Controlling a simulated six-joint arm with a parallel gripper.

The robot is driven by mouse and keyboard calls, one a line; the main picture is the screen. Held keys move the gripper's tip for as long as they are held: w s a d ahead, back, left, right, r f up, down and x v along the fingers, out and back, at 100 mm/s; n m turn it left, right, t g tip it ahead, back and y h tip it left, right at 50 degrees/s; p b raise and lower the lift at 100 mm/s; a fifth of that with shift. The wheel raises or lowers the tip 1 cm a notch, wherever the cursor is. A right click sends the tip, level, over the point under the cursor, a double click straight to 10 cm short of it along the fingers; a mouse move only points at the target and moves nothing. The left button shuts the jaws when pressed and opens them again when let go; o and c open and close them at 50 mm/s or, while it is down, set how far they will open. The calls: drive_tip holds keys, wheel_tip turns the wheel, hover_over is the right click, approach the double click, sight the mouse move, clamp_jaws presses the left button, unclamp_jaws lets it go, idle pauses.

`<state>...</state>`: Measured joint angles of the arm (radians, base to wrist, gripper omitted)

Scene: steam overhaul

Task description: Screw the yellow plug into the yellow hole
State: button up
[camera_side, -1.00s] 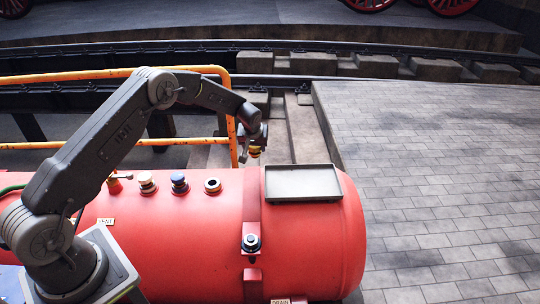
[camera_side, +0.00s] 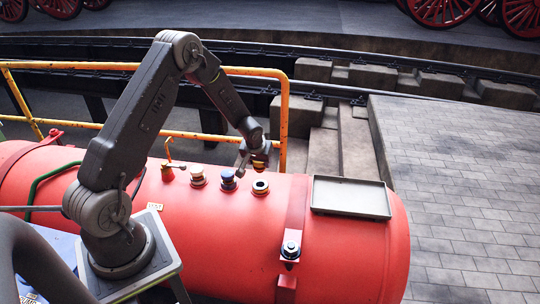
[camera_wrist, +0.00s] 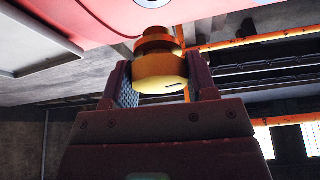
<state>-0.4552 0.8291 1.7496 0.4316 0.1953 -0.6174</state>
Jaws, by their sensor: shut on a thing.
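My gripper (camera_side: 257,158) is shut on the yellow plug (camera_wrist: 158,68), which shows orange-yellow with stepped rings between the two fingers in the wrist view. In the side view the plug (camera_side: 260,164) is small and partly hidden by the gripper. Below it on top of the red boiler is an open ring fitting (camera_side: 260,187) with a dark centre. The plug is above this fitting and looks apart from it. The ring's colour looks pale, so I cannot tell whether it is the yellow hole.
A blue-topped fitting (camera_side: 228,180) and a white-topped fitting (camera_side: 197,176) stand left of the ring on the red boiler (camera_side: 225,235). A grey tray (camera_side: 350,206) lies to the right and looks empty. An orange railing (camera_side: 285,105) runs close behind the gripper.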

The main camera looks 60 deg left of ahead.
sight(260, 171)
drive_tip(key=shift+f, duration=2.5)
drive_tip(key=shift+f, duration=0.5)
drive_tip(key=shift+f, duration=0.35)
drive_tip(key=shift+f, duration=0.5)
idle(0.5)
drive_tip(key=o, duration=1.1)
drive_tip(key=shift+c, duration=0.2)
drive_tip(key=shift+c, duration=0.9)
